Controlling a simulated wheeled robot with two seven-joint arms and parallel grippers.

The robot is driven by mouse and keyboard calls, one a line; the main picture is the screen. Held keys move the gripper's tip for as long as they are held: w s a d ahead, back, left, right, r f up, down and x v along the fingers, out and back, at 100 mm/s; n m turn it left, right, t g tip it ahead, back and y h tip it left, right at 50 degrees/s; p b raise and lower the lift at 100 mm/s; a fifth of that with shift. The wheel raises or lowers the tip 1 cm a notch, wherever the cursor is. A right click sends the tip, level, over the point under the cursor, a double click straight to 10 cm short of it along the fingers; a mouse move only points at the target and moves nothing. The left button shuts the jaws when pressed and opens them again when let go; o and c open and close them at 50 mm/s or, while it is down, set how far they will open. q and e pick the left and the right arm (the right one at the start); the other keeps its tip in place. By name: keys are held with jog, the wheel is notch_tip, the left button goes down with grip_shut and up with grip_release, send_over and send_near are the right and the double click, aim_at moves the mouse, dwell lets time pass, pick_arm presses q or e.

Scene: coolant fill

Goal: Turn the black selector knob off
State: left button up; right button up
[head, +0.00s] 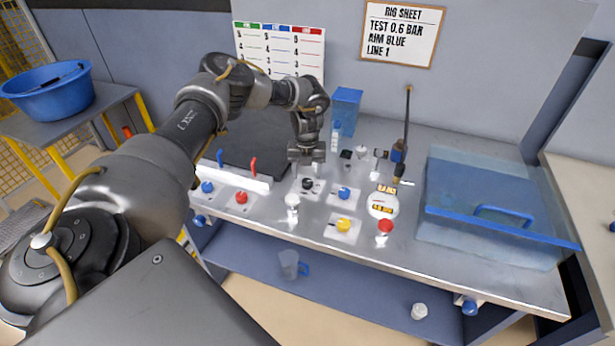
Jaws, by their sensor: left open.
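The black selector knob (308,184) sits on a pale square plate on the metal bench top, near the middle of the head view. My left gripper (306,165) points down just above and behind the knob. It is open with nothing seen between its fingers. A small gap seems to show between the fingers and the knob, but I cannot tell the exact height. The knob's pointer direction is too small to read. My right gripper is out of view.
A blue knob (344,193), a yellow knob (343,225) and a red knob (241,197) stand close by. A round gauge (382,204) and a red-topped fitting (384,227) are to the right. A clear blue-edged tank (480,235) fills the bench's right side.

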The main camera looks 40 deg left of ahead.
aim_at(307, 181)
pick_arm(q)
notch_tip(307, 181, down, 2)
jog(key=shift+f, duration=0.7)
jog(key=c, duration=1)
jog(key=shift+p, duration=0.3)
jog(key=n+p, duration=0.1)
jog(key=n, duration=0.4)
jog(key=shift+r+n, duration=0.1)
jog(key=shift+n, duration=0.3)
jog(key=n+p, duration=0.1)
jog(key=n, duration=0.5)
jog(key=shift+p, duration=0.4)
